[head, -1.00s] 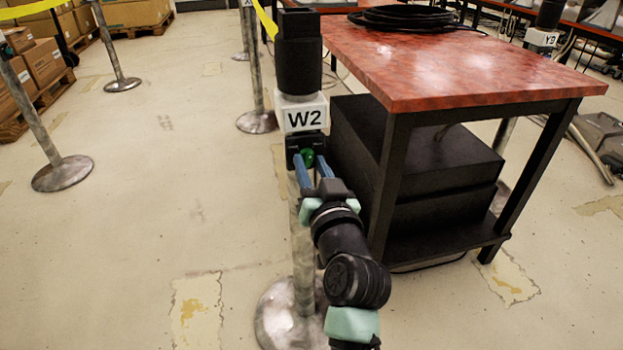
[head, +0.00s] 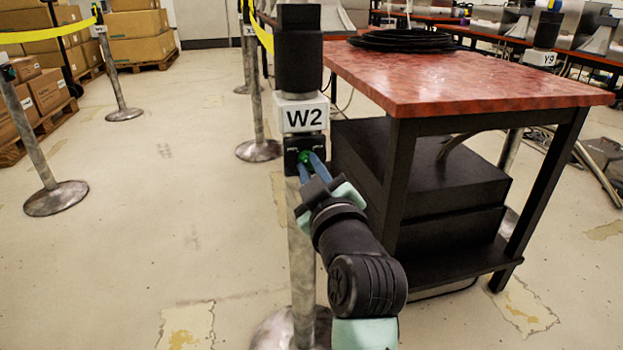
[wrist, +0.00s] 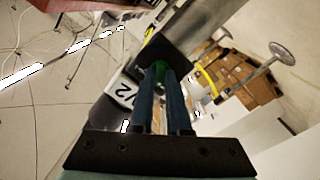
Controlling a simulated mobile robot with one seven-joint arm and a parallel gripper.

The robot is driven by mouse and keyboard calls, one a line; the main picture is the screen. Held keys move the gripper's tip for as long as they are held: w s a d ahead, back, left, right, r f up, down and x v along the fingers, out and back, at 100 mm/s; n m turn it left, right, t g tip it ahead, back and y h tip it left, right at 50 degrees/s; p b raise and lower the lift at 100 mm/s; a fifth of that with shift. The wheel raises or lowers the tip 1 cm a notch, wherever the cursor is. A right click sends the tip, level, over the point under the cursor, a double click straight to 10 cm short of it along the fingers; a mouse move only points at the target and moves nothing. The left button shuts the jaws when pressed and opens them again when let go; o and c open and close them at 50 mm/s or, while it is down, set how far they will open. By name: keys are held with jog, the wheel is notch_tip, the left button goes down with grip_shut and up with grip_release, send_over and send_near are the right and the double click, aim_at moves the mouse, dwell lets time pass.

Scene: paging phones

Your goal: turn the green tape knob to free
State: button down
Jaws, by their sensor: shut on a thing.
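The green tape knob (head: 305,157) sits on a small black plate (head: 291,143) below the white W2 sign (head: 302,116) on a metal post. My gripper (head: 309,160) reaches up to it from below right, with its blue fingers shut on the knob. In the wrist view the knob (wrist: 158,70) shows green between the two fingertips (wrist: 162,74), which cover most of it. The wrist view is rolled well over relative to the post. The plate's markings are too small to read, so I cannot tell which setting the knob points to.
A red-topped table (head: 450,75) with a black frame stands close on the right of the post, with a coil of black cable (head: 412,40) on it. Black boxes (head: 440,190) sit beneath. Open floor (head: 150,230) lies to the left. Cartons (head: 135,55) stand at the back left.

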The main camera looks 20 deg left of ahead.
jog(key=shift+n+b, duration=0.35)
jog(key=shift+n, duration=0.35)
jog(key=c, duration=0.9)
grip_release()
jog(key=p+v, duration=0.3)
jog(key=v, duration=1)
jog(key=shift+p, duration=0.35)
